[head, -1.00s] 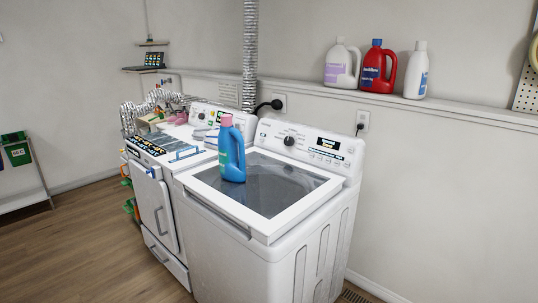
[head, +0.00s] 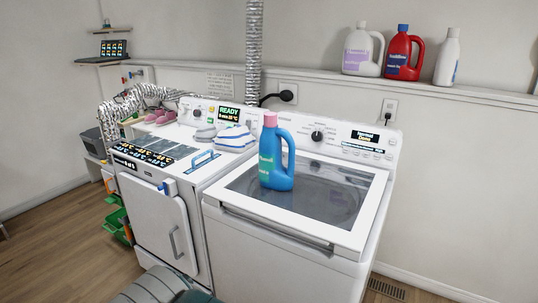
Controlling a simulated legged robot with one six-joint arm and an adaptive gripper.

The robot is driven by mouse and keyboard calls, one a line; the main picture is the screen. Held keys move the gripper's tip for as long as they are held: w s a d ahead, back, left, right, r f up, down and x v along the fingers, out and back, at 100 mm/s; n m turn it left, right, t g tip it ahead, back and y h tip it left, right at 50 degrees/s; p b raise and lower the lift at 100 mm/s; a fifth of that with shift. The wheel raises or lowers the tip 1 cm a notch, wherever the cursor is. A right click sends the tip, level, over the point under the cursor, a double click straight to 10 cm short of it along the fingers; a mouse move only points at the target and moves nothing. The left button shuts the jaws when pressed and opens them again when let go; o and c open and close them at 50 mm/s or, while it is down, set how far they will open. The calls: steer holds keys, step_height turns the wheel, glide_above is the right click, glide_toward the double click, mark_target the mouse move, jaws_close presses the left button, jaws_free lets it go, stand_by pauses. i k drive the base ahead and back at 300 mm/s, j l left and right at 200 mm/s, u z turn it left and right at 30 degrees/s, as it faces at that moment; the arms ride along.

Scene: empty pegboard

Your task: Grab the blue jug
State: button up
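The blue jug (head: 270,172) has a pink cap, a side handle on its right and a green label. It stands upright on the glass lid of the white top-loading washer (head: 290,262), towards the lid's left side. Nothing touches the jug except the lid beneath it. A dark, rounded part at the bottom edge of the head view looks like part of my own body. My gripper's fingers do not show.
A white dryer (head: 155,215) stands left of the washer, with a striped cloth (head: 236,138) and pink shoes (head: 160,116) on top. A shelf on the wall holds a red jug (head: 403,55) and white bottles. A silver duct (head: 253,45) rises behind. Wood floor lies open at lower left.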

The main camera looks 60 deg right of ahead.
mark_target(272, 174)
steer(key=i+z, duration=0.45)
steer(key=i+j+z, duration=0.2)
steer(key=i+z, duration=0.2)
steer(key=i, duration=0.1)
